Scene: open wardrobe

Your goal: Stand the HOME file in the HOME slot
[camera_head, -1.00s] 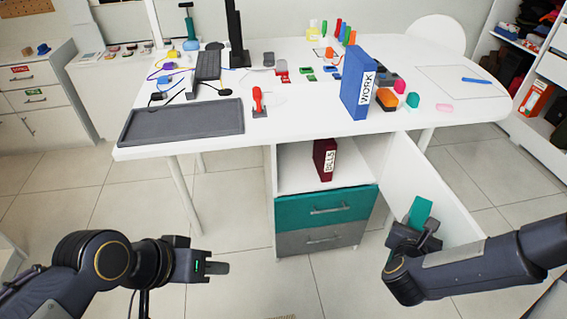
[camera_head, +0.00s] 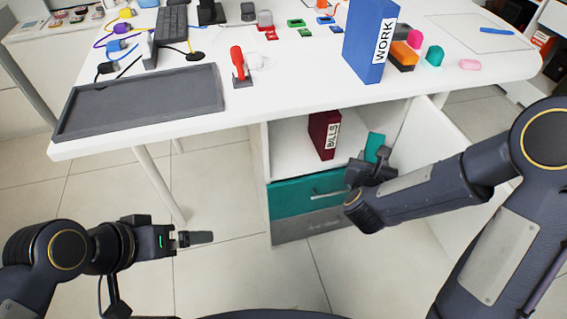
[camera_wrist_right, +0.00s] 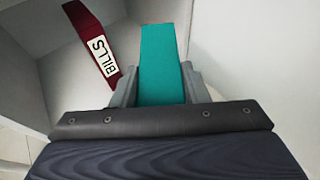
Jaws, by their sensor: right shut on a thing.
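A teal file (camera_head: 375,147) is held in my right gripper (camera_head: 370,168), at the front of the open compartment under the desk. In the right wrist view the teal file (camera_wrist_right: 165,65) stands up between the two fingers; no label shows on the sides in view. The dark red BILLS file (camera_head: 324,135) stands in the compartment to the left of the teal file, apart from it. It also shows in the right wrist view (camera_wrist_right: 92,45). A blue WORK file (camera_head: 370,42) stands on the desk top. My left gripper (camera_head: 195,238) is empty, low over the floor; its finger gap is unclear. No slot marked HOME is readable.
The compartment (camera_head: 288,150) has a white wall at left and an open white door (camera_head: 450,170) at right. A teal drawer (camera_head: 300,195) lies below. The desk top (camera_head: 290,95) overhangs above. A grey tray (camera_head: 140,105) and a red-handled stamp (camera_head: 238,65) sit on it.

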